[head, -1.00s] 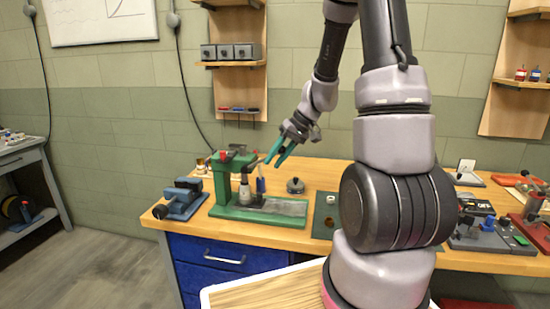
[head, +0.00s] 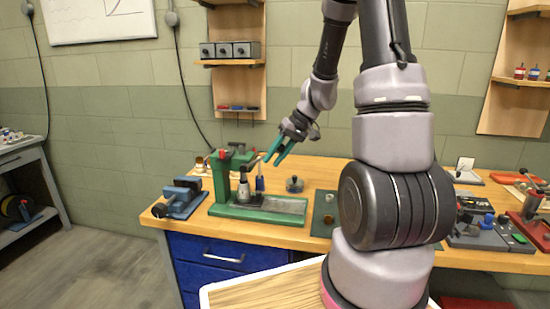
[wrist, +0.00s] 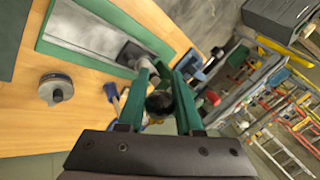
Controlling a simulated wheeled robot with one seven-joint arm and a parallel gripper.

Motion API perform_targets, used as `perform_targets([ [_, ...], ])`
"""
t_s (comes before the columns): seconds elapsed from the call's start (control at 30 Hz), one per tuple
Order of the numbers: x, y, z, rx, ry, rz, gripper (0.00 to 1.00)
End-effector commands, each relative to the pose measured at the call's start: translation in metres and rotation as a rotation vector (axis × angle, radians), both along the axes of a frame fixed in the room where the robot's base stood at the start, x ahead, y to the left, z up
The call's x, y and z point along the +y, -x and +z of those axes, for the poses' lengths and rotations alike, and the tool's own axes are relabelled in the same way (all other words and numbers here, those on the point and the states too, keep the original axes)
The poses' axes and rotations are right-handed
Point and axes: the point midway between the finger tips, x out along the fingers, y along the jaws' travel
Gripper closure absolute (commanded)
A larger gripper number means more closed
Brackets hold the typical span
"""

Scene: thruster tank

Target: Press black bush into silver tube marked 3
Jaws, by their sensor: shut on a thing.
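The green press (head: 232,178) stands on the bench with its long green base holding a grey plate. A silver tube-like piece (head: 243,192) stands upright under its dark ram; I cannot read a number on it. The black bush is too small or hidden to make out. My gripper (head: 268,161) is beside the press head, at the end of its lever (head: 252,163). In the wrist view, the teal fingers close around a dark round knob (wrist: 160,103), which looks like the lever's end. A silver piece (wrist: 145,72) shows just beyond the fingers.
A blue vise (head: 178,198) is at the left bench end. A green mat (head: 326,212) lies right of the press.

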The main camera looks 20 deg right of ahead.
Motion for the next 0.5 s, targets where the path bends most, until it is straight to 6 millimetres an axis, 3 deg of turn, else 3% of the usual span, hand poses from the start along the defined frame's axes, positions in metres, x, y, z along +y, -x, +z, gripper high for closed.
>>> perform_targets([
  [0.17, -0.0003, -0.0022, 0.0003, -0.003, 0.001, -0.002, 1.0],
  [0.2, -0.0003, -0.0022, 0.0004, -0.003, 0.001, -0.002, 0.62],
  [0.27, -0.0002, -0.002, 0.0003, -0.003, 0.0, -0.002, 0.39],
  [0.5, 0.0, -0.0012, 0.0004, -0.002, 0.0, -0.001, 0.36],
])
